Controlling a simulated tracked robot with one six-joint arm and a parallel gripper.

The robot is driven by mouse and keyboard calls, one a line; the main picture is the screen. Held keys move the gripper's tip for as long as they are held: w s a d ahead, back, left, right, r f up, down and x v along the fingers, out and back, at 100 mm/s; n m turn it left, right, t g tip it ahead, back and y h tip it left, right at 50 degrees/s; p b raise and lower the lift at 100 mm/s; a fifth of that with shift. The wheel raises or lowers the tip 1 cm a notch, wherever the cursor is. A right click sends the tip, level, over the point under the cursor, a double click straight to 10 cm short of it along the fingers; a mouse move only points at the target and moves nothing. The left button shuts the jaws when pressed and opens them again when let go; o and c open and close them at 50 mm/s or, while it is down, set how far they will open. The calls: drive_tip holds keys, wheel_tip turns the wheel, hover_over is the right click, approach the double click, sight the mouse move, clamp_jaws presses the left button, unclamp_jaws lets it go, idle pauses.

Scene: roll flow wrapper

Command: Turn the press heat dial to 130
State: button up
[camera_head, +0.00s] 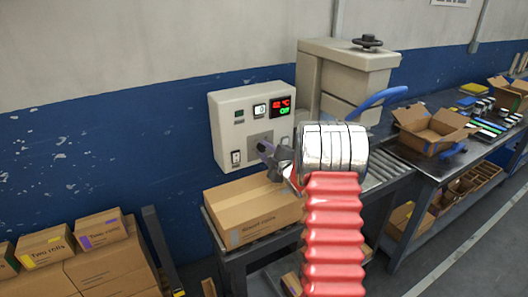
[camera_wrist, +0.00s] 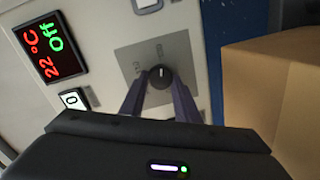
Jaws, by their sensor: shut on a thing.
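The press heat dial (camera_wrist: 160,74) is a small black knob with a white mark, on a grey plate (camera_wrist: 138,56) with small, hard-to-read print. In the wrist view the white mark points toward the top of the picture. My gripper (camera_wrist: 159,92) is shut on the dial, one finger on each side of it. In the head view my gripper (camera_head: 267,151) is at the control box (camera_head: 222,118) and hides the dial. The display (camera_wrist: 50,47) shows red "22 °C" and green "Off".
A cardboard box (camera_head: 252,211) stands close below the control box, and it also shows beside the panel at the right of the wrist view (camera_wrist: 285,95). The press (camera_head: 345,69) with a blue lever (camera_head: 382,97) stands to the right. A small white switch (camera_wrist: 73,99) is near the display.

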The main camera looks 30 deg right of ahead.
drive_tip(key=shift+s+d+f, duration=0.15)
drive_tip(key=shift+d+f, duration=0.05)
drive_tip(key=shift+f, duration=0.15)
drive_tip(key=o, duration=1.1)
drive_tip(key=shift+a+r, duration=0.1)
drive_tip(key=shift+r, duration=0.1)
drive_tip(key=shift+c, duration=0.2)
drive_tip(key=s, duration=0.4)
drive_tip(key=s+a, duration=0.1)
drive_tip(key=s, duration=0.4)
drive_tip(key=s+r, duration=0.1)
drive_tip(key=s, duration=0.3)
drive_tip(key=shift+s+a, duration=0.15)
drive_tip(key=shift+s, duration=0.1)
